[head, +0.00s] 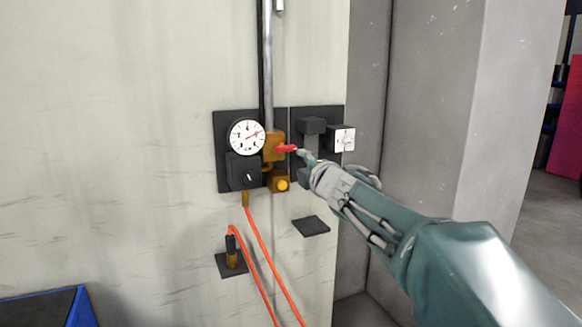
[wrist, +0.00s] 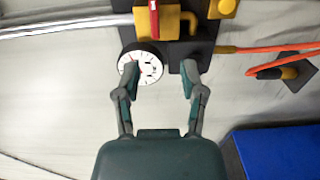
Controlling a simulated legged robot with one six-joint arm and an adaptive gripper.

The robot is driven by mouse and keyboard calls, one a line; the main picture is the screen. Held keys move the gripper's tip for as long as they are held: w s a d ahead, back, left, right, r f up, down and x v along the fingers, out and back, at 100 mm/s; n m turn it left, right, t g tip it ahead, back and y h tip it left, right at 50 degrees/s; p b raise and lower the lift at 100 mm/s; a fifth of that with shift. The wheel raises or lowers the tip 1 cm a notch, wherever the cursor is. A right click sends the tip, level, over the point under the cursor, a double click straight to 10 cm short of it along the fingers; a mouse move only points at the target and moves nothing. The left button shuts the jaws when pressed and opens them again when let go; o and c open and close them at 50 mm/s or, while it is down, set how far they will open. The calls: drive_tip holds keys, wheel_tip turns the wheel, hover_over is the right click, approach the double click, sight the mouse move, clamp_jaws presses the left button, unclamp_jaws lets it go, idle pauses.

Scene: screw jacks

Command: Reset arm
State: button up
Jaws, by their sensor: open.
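My gripper (head: 304,156) is in front of the wall panel in the head view, with its tip close to the red lever (head: 286,148) in the picture. Whether they touch cannot be told there. In the wrist view my gripper (wrist: 161,76) is open, with nothing between its two fingers. The red lever (wrist: 153,18) shows beyond the fingertips, apart from them. The round white gauge (wrist: 140,62) lies behind the left finger, partly hidden. In the head view the gauge (head: 246,136) is left of the lever, on the dark panel.
A yellow valve body (head: 274,146) sits on a vertical metal pipe (head: 267,60). A white switch box (head: 341,139) is right of my gripper. Orange hoses (head: 262,255) hang below the panel. A blue-edged box (head: 80,310) stands lower left. A grey pillar (head: 425,110) stands at right.

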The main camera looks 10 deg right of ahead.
drive_tip(key=s+f+m+g+h, duration=0.1)
drive_tip(key=s+f+m+g, duration=0.3)
drive_tip(key=s, duration=0.7)
drive_tip(key=s+a+f+m+g+h, duration=0.1)
drive_tip(key=s+f+m+g, duration=0.3)
drive_tip(key=s+f+m, duration=0.5)
drive_tip(key=s+f+m+g+h, duration=0.1)
drive_tip(key=s+f+m+g, duration=0.2)
drive_tip(key=s+f+m, duration=0.4)
drive_tip(key=s+f, duration=0.3)
drive_tip(key=s, duration=0.5)
drive_tip(key=shift+s+a+g, duration=0.15)
drive_tip(key=shift+a+g, duration=0.2)
drive_tip(key=shift+g, duration=0.05)
